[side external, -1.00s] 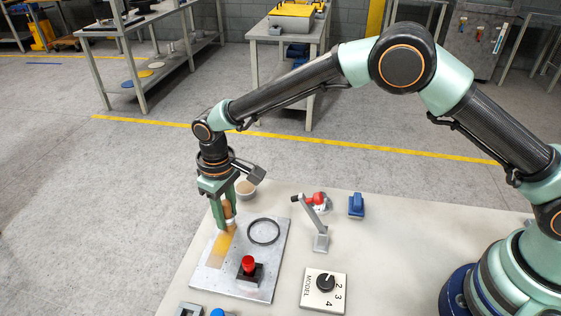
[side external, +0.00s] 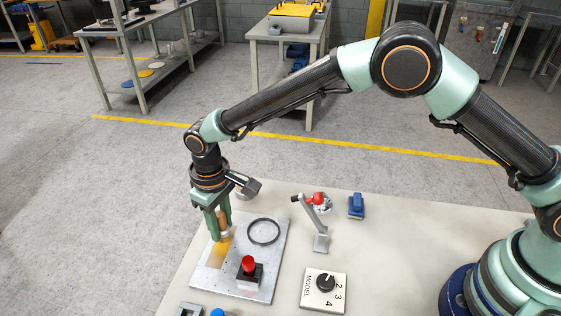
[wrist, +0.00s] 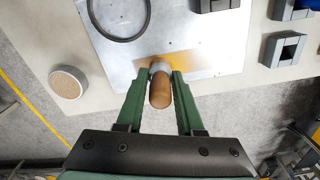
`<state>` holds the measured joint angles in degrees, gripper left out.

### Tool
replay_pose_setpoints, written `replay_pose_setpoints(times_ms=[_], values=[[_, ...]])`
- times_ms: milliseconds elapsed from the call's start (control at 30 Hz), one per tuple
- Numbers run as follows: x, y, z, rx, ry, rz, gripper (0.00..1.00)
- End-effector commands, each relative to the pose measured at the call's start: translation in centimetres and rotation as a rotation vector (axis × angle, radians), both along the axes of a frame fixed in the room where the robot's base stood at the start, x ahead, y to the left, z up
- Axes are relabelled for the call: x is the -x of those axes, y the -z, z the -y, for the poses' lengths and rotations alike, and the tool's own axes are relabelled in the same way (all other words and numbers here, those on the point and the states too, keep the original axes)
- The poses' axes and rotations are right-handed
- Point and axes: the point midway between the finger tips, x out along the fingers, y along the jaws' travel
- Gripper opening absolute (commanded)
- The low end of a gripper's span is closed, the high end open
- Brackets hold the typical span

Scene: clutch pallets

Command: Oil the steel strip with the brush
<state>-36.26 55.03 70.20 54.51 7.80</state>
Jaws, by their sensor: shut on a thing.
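The brush (side external: 223,226) has a brown wooden handle and a pale collar; it also shows in the wrist view (wrist: 160,92). My gripper (side external: 219,234) is shut on it, one green finger on each side, and holds it nearly upright over the plate. The steel strip (side external: 216,256) lies flat on the metal plate (side external: 275,255) and has an amber sheen; in the wrist view the strip (wrist: 200,66) is deeper amber to the right of the brush. The brush head is at the strip's far end. The bristles are hidden, so I cannot tell whether they touch.
A black ring (side external: 263,231) lies on the plate, and a red button on a dark block (side external: 249,270) stands near it. A tan-topped round container (wrist: 67,83) is beside the plate. A red-tipped lever (side external: 318,222), blue block (side external: 356,206) and dial box (side external: 323,290) stand on the table.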

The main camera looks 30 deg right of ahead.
Motion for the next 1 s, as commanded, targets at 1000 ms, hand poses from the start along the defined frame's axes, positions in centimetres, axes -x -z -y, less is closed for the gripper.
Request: replay_pose_setpoints(times_ms=[1000], values=[[2.8, -0.1, -2.7, 0.001, -0.003, -0.003, 0.00]])
